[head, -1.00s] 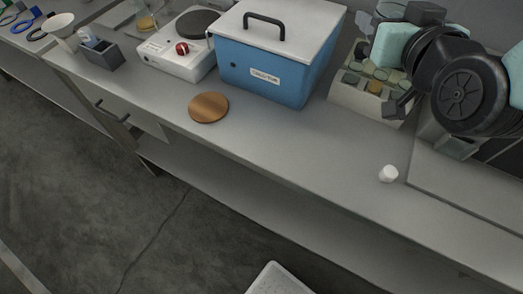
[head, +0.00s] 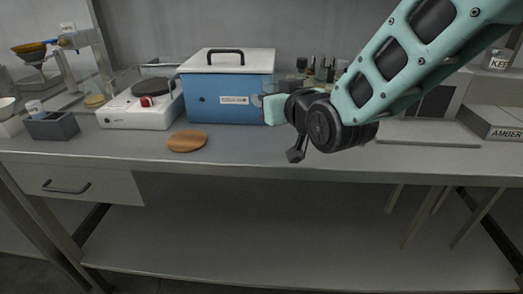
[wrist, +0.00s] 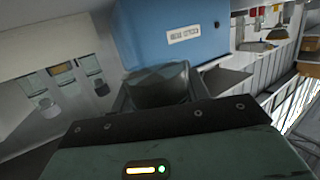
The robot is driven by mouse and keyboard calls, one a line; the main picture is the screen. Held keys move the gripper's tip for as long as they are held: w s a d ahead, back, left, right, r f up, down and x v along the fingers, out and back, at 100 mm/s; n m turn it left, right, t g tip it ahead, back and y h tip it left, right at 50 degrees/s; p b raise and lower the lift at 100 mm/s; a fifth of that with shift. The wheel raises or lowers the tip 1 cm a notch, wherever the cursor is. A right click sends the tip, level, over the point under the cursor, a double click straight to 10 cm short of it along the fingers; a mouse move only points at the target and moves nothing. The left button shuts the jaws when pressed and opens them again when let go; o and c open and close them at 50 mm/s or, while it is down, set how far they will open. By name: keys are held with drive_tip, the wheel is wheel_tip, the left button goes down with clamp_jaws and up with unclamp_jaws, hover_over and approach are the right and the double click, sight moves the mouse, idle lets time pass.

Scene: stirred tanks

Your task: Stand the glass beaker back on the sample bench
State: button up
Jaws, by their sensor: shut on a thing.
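My gripper (head: 297,152) is over the grey bench (head: 235,158), in front of the blue box's right side, in the head view. In the wrist view my gripper (wrist: 165,98) is shut on a clear, greyish glass beaker (wrist: 158,84), which shows between its dark fingers. The beaker's lower part is hidden by the gripper body. I cannot make out the beaker in the head view, and I cannot tell whether it touches the bench.
A blue lidded box (head: 225,98) stands behind the gripper, with a white hotplate (head: 140,110) to its left. A round wooden disc (head: 187,141) lies in front. A grey box marked AMBER (head: 492,122) is at right. Bench front between disc and gripper is clear.

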sight(271, 141)
wheel_tip(271, 141, down, 8)
drive_tip(key=shift+r+b, duration=0.1)
drive_tip(key=shift+b, duration=0.45)
drive_tip(key=o, duration=1)
drive_tip(key=shift+f, duration=0.25)
drive_tip(key=shift+o, duration=0.2)
drive_tip(key=shift+r, duration=0.15)
